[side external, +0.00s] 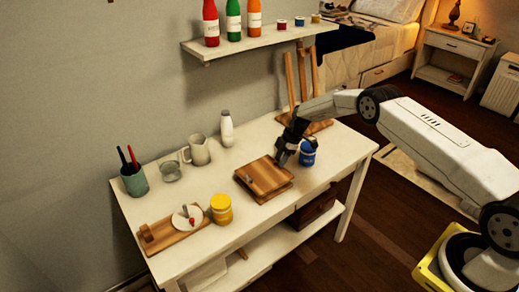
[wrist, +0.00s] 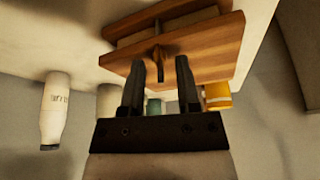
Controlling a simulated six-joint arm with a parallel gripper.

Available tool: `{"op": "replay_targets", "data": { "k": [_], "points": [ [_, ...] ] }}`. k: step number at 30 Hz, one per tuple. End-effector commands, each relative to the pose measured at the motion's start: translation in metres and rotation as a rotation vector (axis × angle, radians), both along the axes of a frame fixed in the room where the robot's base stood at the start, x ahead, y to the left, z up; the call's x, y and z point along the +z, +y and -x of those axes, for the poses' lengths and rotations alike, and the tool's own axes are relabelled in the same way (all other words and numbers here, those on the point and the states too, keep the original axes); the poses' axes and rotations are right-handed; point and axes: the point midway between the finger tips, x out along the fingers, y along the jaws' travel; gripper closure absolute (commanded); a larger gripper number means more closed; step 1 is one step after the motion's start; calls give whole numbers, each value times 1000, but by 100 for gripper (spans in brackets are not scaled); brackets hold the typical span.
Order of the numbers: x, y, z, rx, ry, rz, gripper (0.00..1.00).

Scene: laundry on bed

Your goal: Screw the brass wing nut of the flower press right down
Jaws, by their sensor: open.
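The flower press (side external: 265,177), two wooden boards with a paler layer between them, lies right of the middle of the white table. The wrist view shows it upside down (wrist: 200,55), with a gap between its boards. A dark upright piece (wrist: 158,53), perhaps the bolt with its wing nut, stands at the press's near edge; its brass colour cannot be made out. A small grey fitting (side external: 248,179) shows on the press's left side. My gripper (side external: 281,160) is open and empty at the press's right end. In the wrist view its fingertips (wrist: 160,65) lie around the dark piece's line; contact cannot be told.
A blue jar (side external: 308,154) stands close to my gripper's right. A yellow jar (side external: 221,210) and a wooden board (side external: 168,233) with a small white dish are at front left. A white bottle (side external: 227,129), a grey mug (side external: 199,150) and a teal cup (side external: 134,181) stand behind.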

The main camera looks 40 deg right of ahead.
Motion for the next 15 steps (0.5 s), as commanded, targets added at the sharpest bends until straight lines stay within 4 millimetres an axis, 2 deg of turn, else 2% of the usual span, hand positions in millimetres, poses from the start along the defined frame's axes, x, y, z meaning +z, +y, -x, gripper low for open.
{"op": "replay_targets", "data": {
  "k": [3, 4, 6, 8, 15],
  "points": [
    [0, 0, 0, 0, 0, 0, 59],
    [0, 0, 0, 0, 0, 0, 62],
    [0, 0, 0, 0, 0, 0, 84],
    [0, 0, 0, 0, 0, 0, 100],
    [0, 0, 0, -1, 0, 0, 100]
  ]
}}
